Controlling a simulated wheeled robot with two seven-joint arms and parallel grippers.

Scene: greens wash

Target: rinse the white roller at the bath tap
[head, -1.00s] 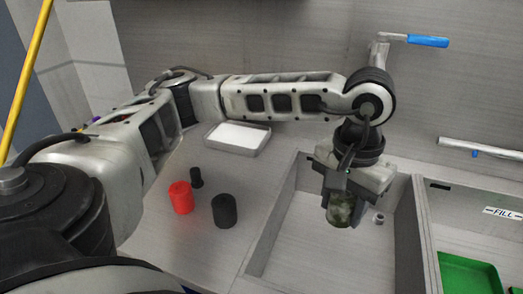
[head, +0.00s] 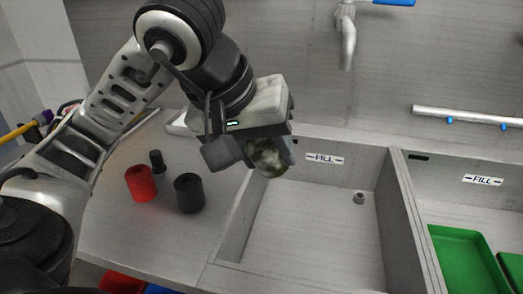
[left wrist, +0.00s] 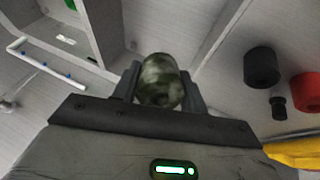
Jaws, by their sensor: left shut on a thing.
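My left gripper (head: 256,155) is shut on a short roller (head: 269,158), whose pale surface is mottled with dark green. The left wrist view also shows the roller (left wrist: 161,82) between the two fingers. In the head view it appears over the back left edge of the bath (head: 315,235), apart from the tap. The bath tap (head: 347,38), with a blue lever (head: 394,2), is on the back wall to the right of the gripper. No water shows from it. My right gripper is not in view.
A red roller (head: 141,184), a black roller (head: 189,194) and a smaller black piece (head: 157,161) stand on the counter left of the bath. A second basin at right holds a green tray (head: 468,262). A rail (head: 465,117) crosses the wall.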

